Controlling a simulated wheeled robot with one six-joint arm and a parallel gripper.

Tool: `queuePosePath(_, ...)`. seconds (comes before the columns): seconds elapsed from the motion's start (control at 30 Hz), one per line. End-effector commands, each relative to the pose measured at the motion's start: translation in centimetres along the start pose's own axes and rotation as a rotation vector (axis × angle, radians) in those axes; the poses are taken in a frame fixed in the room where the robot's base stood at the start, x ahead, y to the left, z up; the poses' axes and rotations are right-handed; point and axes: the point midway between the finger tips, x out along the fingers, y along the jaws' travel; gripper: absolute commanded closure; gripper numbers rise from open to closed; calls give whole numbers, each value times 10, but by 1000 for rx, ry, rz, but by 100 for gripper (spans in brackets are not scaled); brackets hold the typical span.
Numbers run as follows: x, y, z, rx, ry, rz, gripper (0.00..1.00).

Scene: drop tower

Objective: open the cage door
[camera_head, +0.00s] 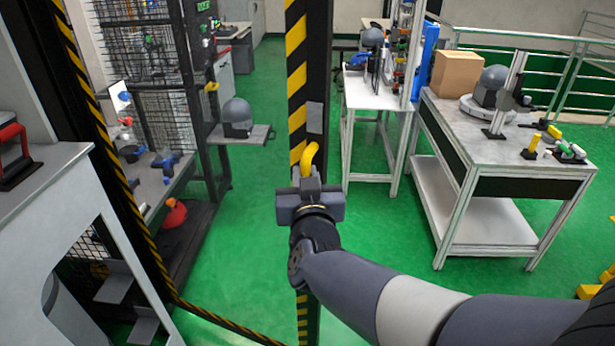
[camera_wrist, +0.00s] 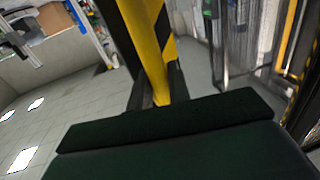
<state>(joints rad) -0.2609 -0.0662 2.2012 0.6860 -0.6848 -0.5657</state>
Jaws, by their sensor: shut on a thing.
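The cage door's yellow handle (camera_head: 309,156) sits on an upright post with yellow and black stripes (camera_head: 297,75). My gripper (camera_head: 309,172) is at this handle, shut on it, with my arm reaching in from the lower right. In the wrist view the yellow handle (camera_wrist: 146,50) runs down between dark finger parts, and the striped post shows just behind it. The gripper's dark body fills the bottom of that view and hides the lower end of the handle. I cannot tell from these frames how far the door stands open.
A striped frame edge (camera_head: 115,150) runs down the left, beside a grey bench (camera_head: 50,185) with a red-handled thing. Beyond are a mesh rack with a helmet (camera_head: 237,117) on a shelf. A workbench (camera_head: 505,155) stands at the right. Green floor (camera_head: 250,220) is clear between.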

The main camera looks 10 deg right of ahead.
Motion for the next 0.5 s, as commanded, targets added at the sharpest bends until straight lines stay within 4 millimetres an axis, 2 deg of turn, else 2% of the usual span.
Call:
queuePosePath(0.3,1,-2,-4,-1,8,-6,100)
queuePosePath(0.33,1,-2,-4,-1,8,-6,80)
queuePosePath(0.5,0,-2,-3,-1,5,-4,66)
